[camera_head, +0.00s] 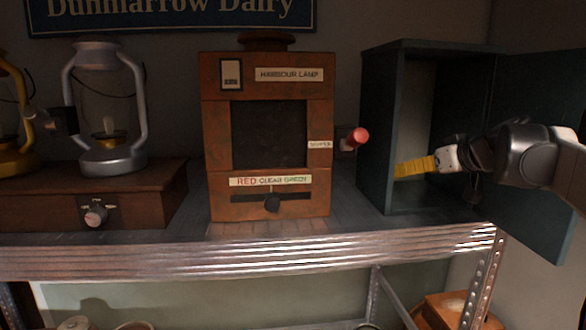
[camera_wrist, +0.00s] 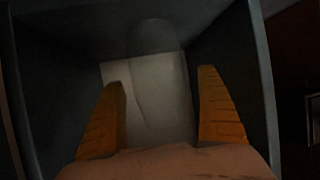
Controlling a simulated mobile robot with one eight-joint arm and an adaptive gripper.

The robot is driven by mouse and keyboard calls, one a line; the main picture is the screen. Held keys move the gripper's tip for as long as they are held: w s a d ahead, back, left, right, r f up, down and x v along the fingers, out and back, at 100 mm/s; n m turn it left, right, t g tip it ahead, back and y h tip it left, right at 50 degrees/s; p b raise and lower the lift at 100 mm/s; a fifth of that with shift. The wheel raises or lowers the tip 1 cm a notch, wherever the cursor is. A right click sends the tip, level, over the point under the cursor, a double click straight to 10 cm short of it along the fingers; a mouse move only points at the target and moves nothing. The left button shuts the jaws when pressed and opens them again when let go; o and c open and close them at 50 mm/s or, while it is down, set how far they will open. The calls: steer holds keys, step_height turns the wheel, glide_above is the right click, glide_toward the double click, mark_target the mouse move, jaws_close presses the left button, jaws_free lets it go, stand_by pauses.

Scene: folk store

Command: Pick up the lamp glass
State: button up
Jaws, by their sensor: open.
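A pale, see-through lamp glass (camera_wrist: 158,105) shows in the wrist view inside the cabinet, between the two yellow fingers of my gripper (camera_wrist: 158,80). The fingers are apart, one on each side, and I see no clear contact. Its outline is dim and blends with a lighter patch behind it. In the head view my gripper (camera_head: 416,167) reaches from the right into the open blue-grey cabinet (camera_head: 378,130). I cannot make out the glass there.
The cabinet door (camera_head: 545,150) stands open at the right, behind and below my arm. A silver lantern (camera_head: 112,160) stands on a wooden base (camera_head: 150,200) at left.

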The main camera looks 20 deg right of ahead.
steer(key=shift+w+d+f, duration=0.1)
steer(key=shift+w+f, duration=0.05)
steer(key=shift+w, duration=0.05)
steer(key=shift+c, duration=0.5)
steer(key=c, duration=1.2)
steer(key=shift+c, duration=0.2)
